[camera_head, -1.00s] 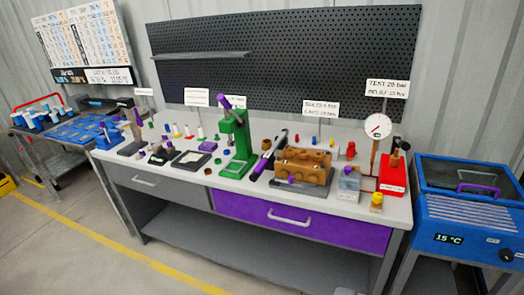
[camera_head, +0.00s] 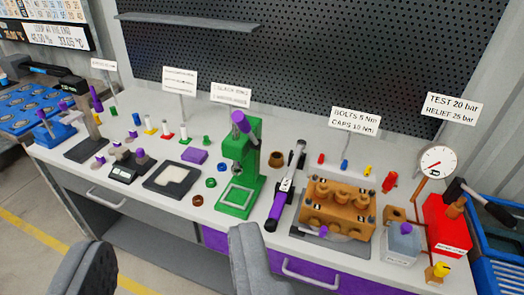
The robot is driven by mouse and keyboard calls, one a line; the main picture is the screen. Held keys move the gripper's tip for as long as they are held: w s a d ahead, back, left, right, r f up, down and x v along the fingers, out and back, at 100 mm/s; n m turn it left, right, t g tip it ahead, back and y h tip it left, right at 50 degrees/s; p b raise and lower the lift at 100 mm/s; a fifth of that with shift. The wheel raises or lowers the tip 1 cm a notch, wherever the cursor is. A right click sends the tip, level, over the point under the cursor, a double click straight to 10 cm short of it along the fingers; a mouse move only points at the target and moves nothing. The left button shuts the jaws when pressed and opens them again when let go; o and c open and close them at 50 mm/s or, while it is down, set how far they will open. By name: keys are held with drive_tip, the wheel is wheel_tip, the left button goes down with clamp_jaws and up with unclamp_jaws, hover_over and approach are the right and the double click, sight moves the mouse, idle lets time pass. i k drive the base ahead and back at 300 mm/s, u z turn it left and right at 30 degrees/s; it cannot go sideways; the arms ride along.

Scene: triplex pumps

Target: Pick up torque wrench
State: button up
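The torque wrench (camera_head: 287,187) lies on the grey bench top, between the green press and the brown pump block. It has a dark and silver shaft and a purple grip at its near end, close to the bench's front edge. My gripper (camera_head: 172,262) shows as two grey fingers at the bottom of the view. They are wide apart with nothing between them. The right finger appears just below and left of the wrench's purple grip, apart from it. The gripper is in front of the bench.
The green press (camera_head: 240,165) stands close left of the wrench. The brown pump block (camera_head: 337,208) sits close on its right. A pressure gauge (camera_head: 437,162) and a red box (camera_head: 447,225) stand further right. Small parts cover the left bench. A perforated panel (camera_head: 320,60) rises behind.

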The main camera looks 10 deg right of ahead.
sight(284, 188)
drive_tip(key=z, duration=0.3)
drive_tip(key=i, duration=1.15)
drive_tip(key=z, duration=0.65)
